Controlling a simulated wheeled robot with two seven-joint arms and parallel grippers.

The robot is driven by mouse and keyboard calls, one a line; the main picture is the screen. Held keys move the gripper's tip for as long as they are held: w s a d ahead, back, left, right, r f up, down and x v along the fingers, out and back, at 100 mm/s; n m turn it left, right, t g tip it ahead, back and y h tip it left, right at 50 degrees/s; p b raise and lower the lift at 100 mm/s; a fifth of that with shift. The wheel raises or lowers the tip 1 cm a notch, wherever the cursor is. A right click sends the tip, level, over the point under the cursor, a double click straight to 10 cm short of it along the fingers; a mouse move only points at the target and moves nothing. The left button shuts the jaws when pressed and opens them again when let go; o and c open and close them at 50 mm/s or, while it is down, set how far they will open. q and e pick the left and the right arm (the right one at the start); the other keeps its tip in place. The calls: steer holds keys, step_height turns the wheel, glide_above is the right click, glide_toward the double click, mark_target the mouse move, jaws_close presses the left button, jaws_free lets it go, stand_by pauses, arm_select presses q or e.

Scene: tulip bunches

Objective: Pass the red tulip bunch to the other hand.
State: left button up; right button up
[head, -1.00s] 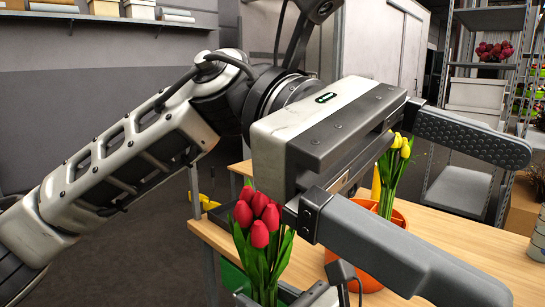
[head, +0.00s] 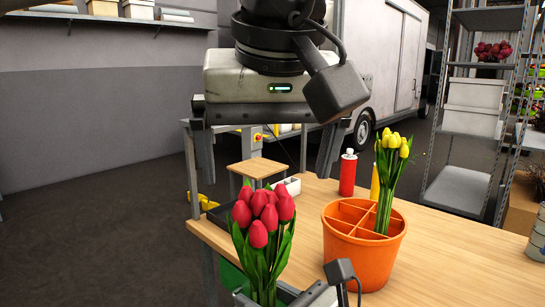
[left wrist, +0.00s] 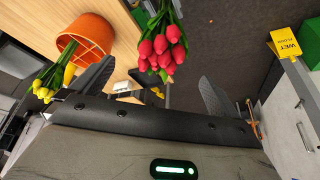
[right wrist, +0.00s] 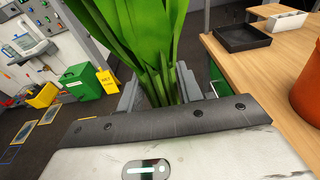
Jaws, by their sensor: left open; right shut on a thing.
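The red tulip bunch (head: 262,220) stands upright at the lower middle of the head view, in front of the table's near left edge. My right gripper (right wrist: 160,90) is shut on its green stems, low down; the stems fill the top of the right wrist view. My left gripper (head: 265,165) is open and empty, above and beyond the red blooms, its fingers pointing down. In the left wrist view the red blooms (left wrist: 163,48) lie ahead of the open fingers, roughly between them but apart from them.
An orange divided pot (head: 365,245) holding yellow tulips (head: 392,160) stands on the wooden table (head: 450,240), right of the red bunch. A red bottle (head: 348,172) stands behind it. A black tray (right wrist: 242,37) lies near the table's edge. Shelving stands at the right.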

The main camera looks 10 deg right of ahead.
arm_select(q)
steer(key=x, duration=0.9)
steer(key=shift+d+f, duration=0.1)
steer(key=shift+f, duration=0.05)
steer(key=c, duration=1)
steer(key=shift+c, duration=0.6)
arm_select(e)
steer(key=o, duration=1.3)
steer(key=shift+c, duration=0.2)
